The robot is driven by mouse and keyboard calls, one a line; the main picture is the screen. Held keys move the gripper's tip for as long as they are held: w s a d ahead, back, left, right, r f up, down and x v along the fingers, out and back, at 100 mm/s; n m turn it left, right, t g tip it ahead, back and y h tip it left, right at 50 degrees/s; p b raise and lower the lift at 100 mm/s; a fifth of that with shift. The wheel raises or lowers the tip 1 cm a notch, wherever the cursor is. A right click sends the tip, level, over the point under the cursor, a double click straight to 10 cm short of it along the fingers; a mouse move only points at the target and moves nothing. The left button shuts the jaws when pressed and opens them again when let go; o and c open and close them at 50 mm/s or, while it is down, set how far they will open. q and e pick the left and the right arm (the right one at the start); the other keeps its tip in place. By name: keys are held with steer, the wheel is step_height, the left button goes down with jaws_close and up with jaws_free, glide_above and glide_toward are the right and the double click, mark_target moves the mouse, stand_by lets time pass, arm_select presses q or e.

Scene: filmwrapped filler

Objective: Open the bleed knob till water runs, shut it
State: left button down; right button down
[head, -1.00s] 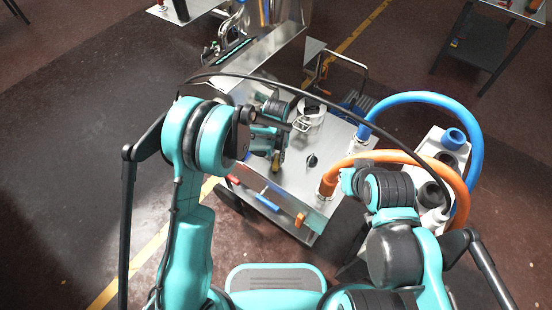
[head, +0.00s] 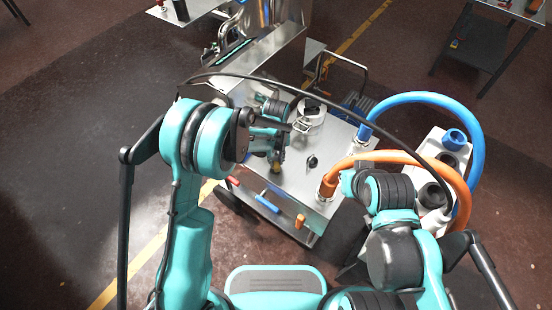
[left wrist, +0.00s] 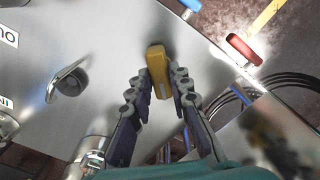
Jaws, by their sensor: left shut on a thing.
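A yellow, block-shaped knob (left wrist: 157,66) stands up from the metal top of the cart (head: 300,190). It looks like the bleed knob, but no label on it can be read. My left gripper (left wrist: 160,85) has its two dark, ridged fingers on either side of the knob and is shut on it. No running water can be seen. The fingers of my right gripper do not show; only my right arm is in view.
A small black knob (head: 312,161) stands to the right on the same top. An orange hose (head: 400,157) and a blue hose (head: 420,97) arch from the cart to a white unit (head: 437,150). Red, blue and orange handles line the cart's front edge.

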arm_select(q)
steer(key=c, duration=1.4)
jaws_free()
step_height(320, 180, up, 12)
